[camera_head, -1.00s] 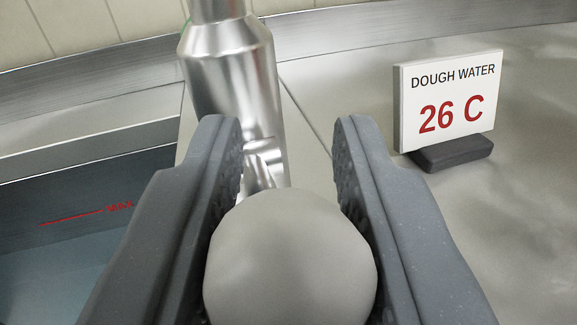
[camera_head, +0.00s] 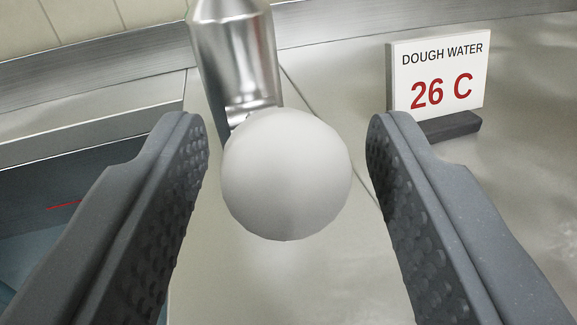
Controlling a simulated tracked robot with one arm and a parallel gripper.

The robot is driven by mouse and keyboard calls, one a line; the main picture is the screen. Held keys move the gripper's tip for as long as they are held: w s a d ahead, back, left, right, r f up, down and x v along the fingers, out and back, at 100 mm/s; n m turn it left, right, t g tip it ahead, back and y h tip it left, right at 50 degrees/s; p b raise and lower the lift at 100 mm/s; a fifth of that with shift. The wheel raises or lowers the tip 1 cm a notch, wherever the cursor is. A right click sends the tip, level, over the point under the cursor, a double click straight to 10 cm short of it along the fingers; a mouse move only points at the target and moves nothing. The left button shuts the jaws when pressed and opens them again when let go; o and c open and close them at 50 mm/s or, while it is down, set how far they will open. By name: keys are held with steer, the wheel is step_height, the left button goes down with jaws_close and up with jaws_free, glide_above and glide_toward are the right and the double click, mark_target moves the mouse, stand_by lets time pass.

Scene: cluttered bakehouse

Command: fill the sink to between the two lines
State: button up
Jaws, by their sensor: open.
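A pale grey ball-shaped knob (camera_head: 287,175) sits between the open fingers of my gripper (camera_head: 287,135), with a gap on both sides. It appears to be on the lever of the metal tap (camera_head: 235,55), whose body stands behind it. The sink (camera_head: 50,240) is at the left, partly hidden by my left finger. A red line (camera_head: 66,206) shows on its dark inner wall, its label covered. Bluish water seems to show below that line. The second line is not in view.
A white sign (camera_head: 440,80) reading "DOUGH WATER 26 C" stands on a dark base on the steel counter (camera_head: 520,190) at the right. A metal upstand and tiled wall run along the back. The counter between tap and sign is clear.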

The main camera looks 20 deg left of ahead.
steer(key=b+v, duration=0.1)
steer(key=v, duration=1)
steer(key=shift+s, duration=0.35)
steer(key=shift+d, duration=0.1)
